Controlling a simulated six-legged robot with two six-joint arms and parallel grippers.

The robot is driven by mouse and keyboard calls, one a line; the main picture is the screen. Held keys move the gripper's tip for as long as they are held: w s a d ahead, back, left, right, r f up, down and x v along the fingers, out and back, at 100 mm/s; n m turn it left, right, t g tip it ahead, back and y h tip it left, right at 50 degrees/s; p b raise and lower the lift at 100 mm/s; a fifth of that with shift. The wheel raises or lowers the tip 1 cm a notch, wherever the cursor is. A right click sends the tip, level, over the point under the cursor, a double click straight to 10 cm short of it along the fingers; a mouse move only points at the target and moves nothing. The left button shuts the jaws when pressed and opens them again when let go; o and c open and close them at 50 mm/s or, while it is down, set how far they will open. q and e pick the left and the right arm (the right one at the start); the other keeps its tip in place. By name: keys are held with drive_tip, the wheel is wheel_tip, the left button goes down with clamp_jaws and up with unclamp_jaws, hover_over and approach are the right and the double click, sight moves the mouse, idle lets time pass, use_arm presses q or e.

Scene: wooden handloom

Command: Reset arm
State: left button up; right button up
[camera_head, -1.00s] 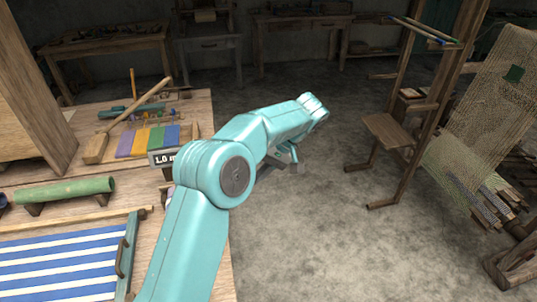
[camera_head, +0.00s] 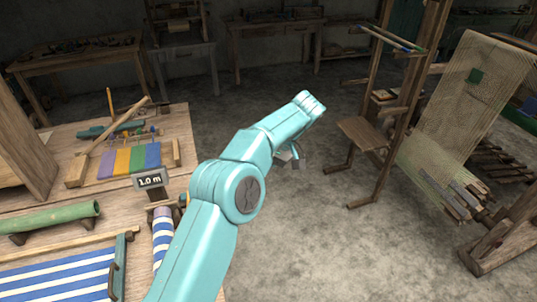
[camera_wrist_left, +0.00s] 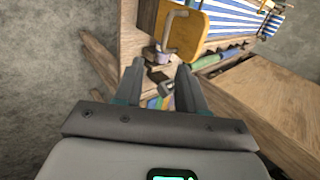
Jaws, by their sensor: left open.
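My left arm, turquoise, rises from the bottom of the head view, bends at a round grey joint and reaches up and to the right over bare floor. My left gripper (camera_head: 290,156) shows only in part there, small and dark below the far arm link. It holds nothing that I can see. In the left wrist view the two dark fingers of my left gripper (camera_wrist_left: 160,76) stand apart with a gap between them. A table with coloured cloth lies beyond the fingertips. My right gripper is in neither view.
The wooden table (camera_head: 118,213) at left bears blue-white striped cloth (camera_head: 62,281), a green roll (camera_head: 50,218), coloured strips (camera_head: 130,160) and a 1.0 m sign (camera_head: 151,180). A loom frame with netting (camera_head: 465,110) stands at right. The floor (camera_head: 300,235) between is clear.

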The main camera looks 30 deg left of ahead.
use_arm(q)
drive_tip(key=s+d+f+m+t+h+b, duration=0.1)
drive_tip(key=d+f+m+h, duration=0.2)
drive_tip(key=f, duration=0.6)
drive_tip(key=s+d+f+m+t+b, duration=0.15)
drive_tip(key=d+f, duration=0.25)
drive_tip(key=f, duration=0.6)
drive_tip(key=s+d+f+m+h+b, duration=0.1)
drive_tip(key=s+d+f+m+h, duration=0.2)
drive_tip(key=f, duration=0.6)
drive_tip(key=s+d+f+t+h+b, duration=0.1)
drive_tip(key=s+d+f+t, duration=0.1)
drive_tip(key=s+d+f, duration=0.3)
drive_tip(key=s+d+f+t+h+b, duration=0.2)
drive_tip(key=s+d+f, duration=0.3)
drive_tip(key=s, duration=0.8)
